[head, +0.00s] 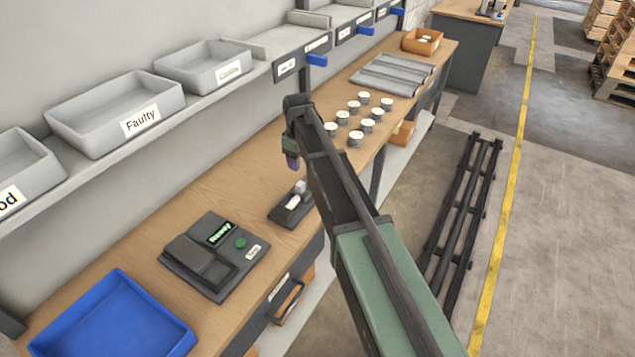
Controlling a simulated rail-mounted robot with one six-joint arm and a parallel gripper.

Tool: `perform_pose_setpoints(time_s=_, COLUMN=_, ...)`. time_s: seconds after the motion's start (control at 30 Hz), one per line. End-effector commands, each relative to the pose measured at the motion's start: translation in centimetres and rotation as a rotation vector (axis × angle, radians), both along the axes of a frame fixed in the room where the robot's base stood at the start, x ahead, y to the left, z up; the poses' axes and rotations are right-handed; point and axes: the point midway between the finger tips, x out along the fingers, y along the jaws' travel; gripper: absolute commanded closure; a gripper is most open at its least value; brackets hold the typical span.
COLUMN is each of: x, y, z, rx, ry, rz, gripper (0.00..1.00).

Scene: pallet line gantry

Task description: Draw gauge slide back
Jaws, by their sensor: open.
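The gauge (258,262) is a dark grey unit on the wooden bench, with a lit screen (219,232) that seems to read "Ready", a green button (240,243) and a small white label. A dark block on its left part (200,257), over a recessed channel, looks like the slide; how far along it stands I cannot tell. My gripper (292,163) hangs above the bench, up and to the right of the gauge and apart from it. It is open, its fingers small and partly hidden by my arm, and nothing shows in it.
A small dark holder (283,216) with a white-and-grey piece stands between gauge and gripper. A blue tray (60,331) lies at front left. Several round metal parts (356,139) stand farther along. A shelf with grey bins (90,120), one marked "Faulty", runs behind.

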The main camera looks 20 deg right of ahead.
Motion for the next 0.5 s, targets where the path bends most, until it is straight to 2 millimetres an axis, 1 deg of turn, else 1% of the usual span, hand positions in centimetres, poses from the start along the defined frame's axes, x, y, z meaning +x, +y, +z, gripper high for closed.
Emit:
perform_pose_setpoints(time_s=0.13, x=0.0, y=0.0, z=-0.7, rx=0.000, ry=0.000, rz=-0.002, gripper=0.45)
perform_pose_setpoints(time_s=0.23, x=-0.1, y=0.0, z=-2.2, rx=0.000, ry=0.000, rz=-0.003, gripper=0.45)
perform_pose_setpoints(time_s=0.37, x=-0.1, y=0.0, z=-5.2, rx=0.000, ry=0.000, rz=-0.003, gripper=0.45)
perform_pose_setpoints(time_s=0.5, x=-0.1, y=0.0, z=-8.6, rx=0.000, ry=0.000, rz=-0.004, gripper=0.45)
